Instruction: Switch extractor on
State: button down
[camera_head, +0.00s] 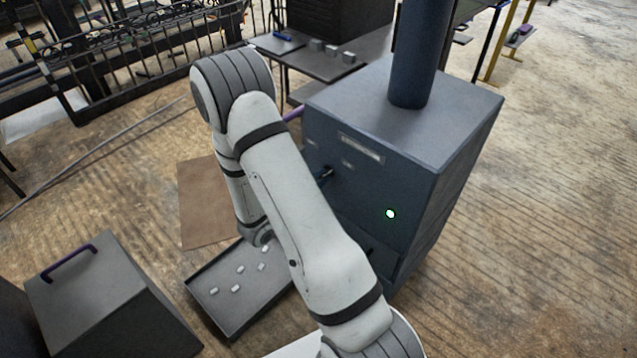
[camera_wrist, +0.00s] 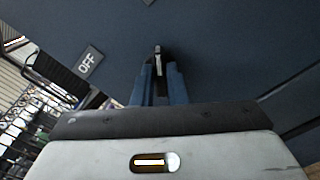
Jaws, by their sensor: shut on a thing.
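The extractor (camera_head: 450,120) is a dark blue box with a thick pipe rising from its top. A green light (camera_head: 390,213) glows on its front face. My gripper (camera_head: 321,178) is at the upper left of that face, partly hidden by my arm. In the wrist view my gripper (camera_wrist: 156,82) has its blue fingers shut on a small metal switch lever (camera_wrist: 157,50) at the panel. A plate marked OFF (camera_wrist: 88,62) is on the panel to the left of the lever. No ON plate can be read.
A dark tray (camera_head: 205,311) with several small pale pieces lies on the floor below my arm. A dark box with a purple handle (camera_head: 110,300) stands at lower left. A low table (camera_head: 370,68) with small blocks is behind. Floor at right is clear.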

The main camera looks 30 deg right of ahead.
dwell(0.4)
jog(key=c, duration=1.5)
grip_release()
jog(key=shift+o, duration=0.2)
jog(key=p+v, duration=0.1)
jog(key=v, duration=0.7)
